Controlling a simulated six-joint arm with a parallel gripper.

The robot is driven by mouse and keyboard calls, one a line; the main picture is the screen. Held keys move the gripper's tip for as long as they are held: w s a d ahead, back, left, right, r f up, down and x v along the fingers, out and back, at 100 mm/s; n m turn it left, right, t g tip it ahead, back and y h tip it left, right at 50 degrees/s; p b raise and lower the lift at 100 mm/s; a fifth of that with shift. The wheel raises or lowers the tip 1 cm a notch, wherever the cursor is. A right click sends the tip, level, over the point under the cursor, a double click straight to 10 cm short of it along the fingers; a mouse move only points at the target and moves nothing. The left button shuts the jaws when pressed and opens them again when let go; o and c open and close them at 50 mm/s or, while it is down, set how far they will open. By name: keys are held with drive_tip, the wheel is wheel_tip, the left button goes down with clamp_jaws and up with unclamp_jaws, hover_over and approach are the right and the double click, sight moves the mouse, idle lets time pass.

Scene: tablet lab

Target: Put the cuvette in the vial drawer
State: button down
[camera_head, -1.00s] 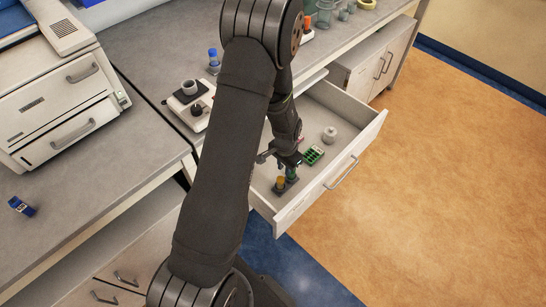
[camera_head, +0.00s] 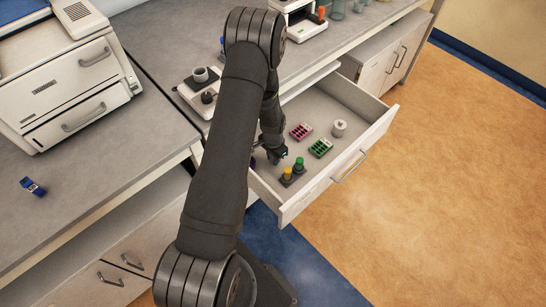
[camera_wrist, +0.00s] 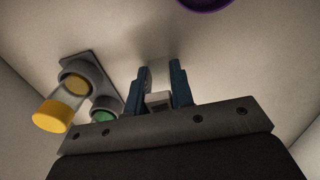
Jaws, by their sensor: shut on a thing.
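The vial drawer (camera_head: 345,160) is pulled open under the counter. My gripper (camera_head: 282,153) is low over its left part, and my arm hides some of that side. In the wrist view, the gripper's blue fingers (camera_wrist: 163,84) are closed on a small pale block (camera_wrist: 158,99), which looks like the cuvette. The cuvette cannot be made out in the head view. Whether it touches the drawer floor, I cannot tell. A holder with a yellow-capped vial (camera_head: 287,173) and a green-capped vial (camera_head: 299,164) stands just in front of the gripper.
The drawer also holds a pink rack (camera_head: 301,131), a green rack (camera_head: 320,148) and a grey knobbed object (camera_head: 339,128). A purple round thing (camera_wrist: 205,3) shows at the wrist view's top edge. The drawer's right front floor is clear. A blue item (camera_head: 33,187) lies on the left counter.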

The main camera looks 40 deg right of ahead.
drive_tip(key=shift+f, duration=0.1)
drive_tip(key=c, duration=1.3)
unclamp_jaws()
drive_tip(key=shift+o, duration=0.2)
wheel_tip(320, 180, up, 12)
drive_tip(key=shift+r, duration=0.15)
wheel_tip(320, 180, down, 12)
drive_tip(key=shift+f, duration=0.1)
drive_tip(key=shift+r, duration=1.6)
